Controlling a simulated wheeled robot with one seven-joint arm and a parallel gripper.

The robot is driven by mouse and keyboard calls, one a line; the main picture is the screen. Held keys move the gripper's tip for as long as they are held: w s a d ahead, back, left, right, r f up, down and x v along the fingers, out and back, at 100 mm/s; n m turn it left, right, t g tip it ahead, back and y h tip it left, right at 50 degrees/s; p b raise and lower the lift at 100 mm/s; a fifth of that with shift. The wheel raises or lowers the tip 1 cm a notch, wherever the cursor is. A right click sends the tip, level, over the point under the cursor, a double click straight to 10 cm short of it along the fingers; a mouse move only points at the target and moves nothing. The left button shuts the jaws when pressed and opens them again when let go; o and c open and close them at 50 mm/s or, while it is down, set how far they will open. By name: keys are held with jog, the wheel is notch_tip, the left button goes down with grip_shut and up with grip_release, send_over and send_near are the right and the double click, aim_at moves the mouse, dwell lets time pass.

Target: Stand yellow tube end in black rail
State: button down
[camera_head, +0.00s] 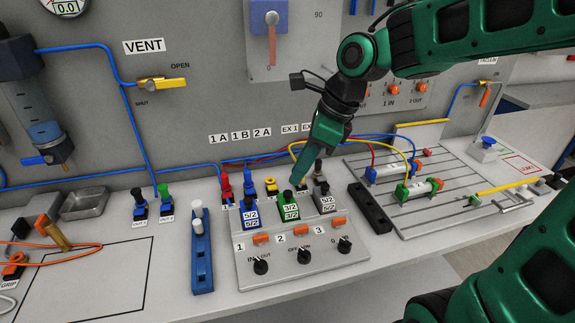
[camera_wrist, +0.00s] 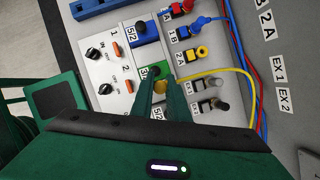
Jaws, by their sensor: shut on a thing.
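The yellow tube (camera_head: 402,142) arcs from a small cylinder with green ends (camera_head: 418,188) on the slotted plate to my gripper. In the wrist view the tube (camera_wrist: 228,72) runs in from the right, and its yellow end (camera_wrist: 161,87) sits between my fingers. My gripper (camera_head: 300,176) is shut on that end, over the green 3/2 valve block (camera_head: 289,207); it also shows in the wrist view (camera_wrist: 160,84). The fingers partly hide the valve block, and I cannot tell whether the tube end touches it. The black rail (camera_head: 370,208) lies right of the valve panel, apart from my gripper.
The valve panel (camera_head: 250,270) has blue and grey blocks beside the green one. Red, blue and yellow plugs (camera_head: 270,186) stand behind it. A blue rail (camera_head: 202,275) lies left. Blue and red tubes run along the back wall. The slotted plate (camera_head: 440,220) is right of the black rail.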

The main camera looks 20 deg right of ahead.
send_over(375, 220)
jog(key=d, duration=0.1)
jog(key=shift+s+d+f, duration=0.1)
jog(key=shift+s+f, duration=0.05)
jog(key=shift+f, duration=0.55)
jog(key=shift+s+d+f, duration=0.1)
jog(key=shift+f, duration=0.6)
dwell(0.5)
dwell(0.4)
jog(key=shift+f, duration=2.25)
jog(key=shift+f, duration=1)
dwell(1.0)
jog(key=c, duration=1.3)
grip_release()
